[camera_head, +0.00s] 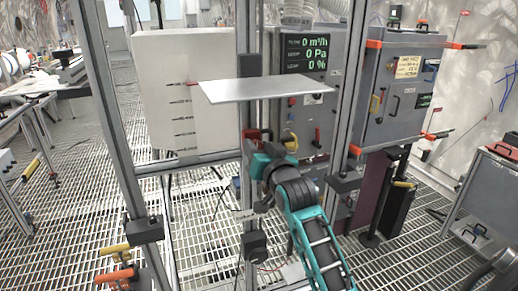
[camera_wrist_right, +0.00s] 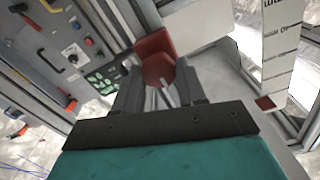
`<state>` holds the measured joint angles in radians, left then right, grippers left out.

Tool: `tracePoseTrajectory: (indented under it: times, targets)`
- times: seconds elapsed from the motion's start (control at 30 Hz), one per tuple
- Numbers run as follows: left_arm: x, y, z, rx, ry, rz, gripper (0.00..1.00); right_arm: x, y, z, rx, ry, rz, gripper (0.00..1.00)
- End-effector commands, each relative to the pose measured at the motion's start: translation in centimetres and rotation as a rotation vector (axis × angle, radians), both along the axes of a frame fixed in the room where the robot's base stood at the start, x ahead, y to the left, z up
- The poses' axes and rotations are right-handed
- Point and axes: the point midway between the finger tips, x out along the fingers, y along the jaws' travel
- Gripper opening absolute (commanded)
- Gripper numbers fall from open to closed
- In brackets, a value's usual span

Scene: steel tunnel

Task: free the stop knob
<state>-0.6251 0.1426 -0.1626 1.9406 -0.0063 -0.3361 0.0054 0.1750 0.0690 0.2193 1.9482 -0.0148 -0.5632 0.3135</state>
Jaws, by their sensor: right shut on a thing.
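My right gripper (camera_head: 259,148) is in front of the grey control cabinet, at the upright metal post. In the right wrist view its two dark fingers (camera_wrist_right: 160,85) are shut on a red piece (camera_wrist_right: 155,45), which also shows in the head view (camera_head: 252,135). The fingers hide part of this piece, and I cannot tell whether it is fixed to the post. Behind, the cabinet (camera_head: 330,60) carries a display reading 0 m³/h, 0 Pa and 0 %. A small red knob (camera_wrist_right: 88,42) shows on the panel in the wrist view. I cannot tell if it is the stop knob. My left gripper is out of view.
A thin grey plate (camera_head: 265,88) sticks out level above my right gripper. Metal posts (camera_head: 108,110) and a crossbar frame the space. Orange and yellow clamp handles (camera_head: 115,274) are at the lower left. A second cabinet (camera_head: 400,90) stands at the right. The floor is open grating.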

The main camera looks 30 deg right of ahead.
Motion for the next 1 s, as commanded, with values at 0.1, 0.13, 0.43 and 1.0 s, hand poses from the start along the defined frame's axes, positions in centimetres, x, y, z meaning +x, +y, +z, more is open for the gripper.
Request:
tracePoseTrajectory:
  times: [0.1,0.13,0.43,1.0]
  targets:
    - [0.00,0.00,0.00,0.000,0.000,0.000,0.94,-0.01,0.02,-0.03,-0.059,0.015,0.000,0.10]
    - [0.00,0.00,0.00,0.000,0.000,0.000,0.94,0.00,0.03,-0.02,-0.078,0.020,0.000,0.10]
    - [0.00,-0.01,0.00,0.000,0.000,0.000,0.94,0.03,0.11,0.00,-0.327,0.080,0.000,0.10]
    - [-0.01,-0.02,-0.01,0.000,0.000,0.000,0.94,0.07,0.33,-0.10,-0.855,0.206,0.001,0.10]
